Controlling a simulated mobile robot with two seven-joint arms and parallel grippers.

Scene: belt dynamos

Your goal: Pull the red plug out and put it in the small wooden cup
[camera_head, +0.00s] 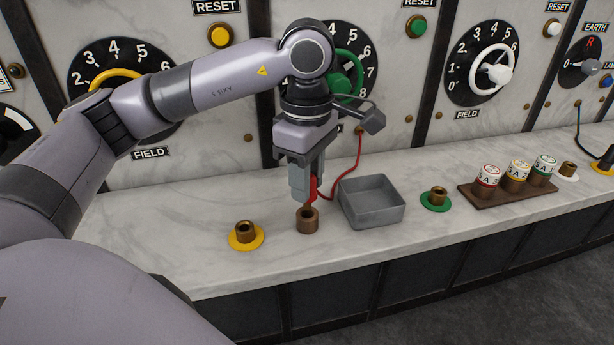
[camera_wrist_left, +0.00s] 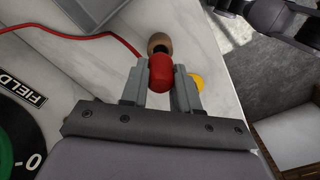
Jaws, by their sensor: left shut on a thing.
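The red plug (camera_head: 313,188) is between the fingers of my left gripper (camera_head: 304,190), which is shut on it. It also shows between the fingers in the left wrist view (camera_wrist_left: 161,75). A red cord trails from the plug. The small wooden cup (camera_head: 307,222) stands upright on the marble ledge, right under the plug. In the left wrist view the cup (camera_wrist_left: 158,42) lies just beyond the plug, with its dark opening partly showing. The plug's lower end is near the cup's rim; I cannot tell whether it touches or enters it. My right gripper is not in view.
A grey open tray (camera_head: 371,207) stands close to the right of the cup. A brass socket on a yellow disc (camera_head: 245,236) is to its left. A green-ringed socket (camera_head: 437,198) and a wooden rack (camera_head: 508,190) with several capped plugs stand farther right. The marble ledge (camera_head: 190,268) has bare room in front.

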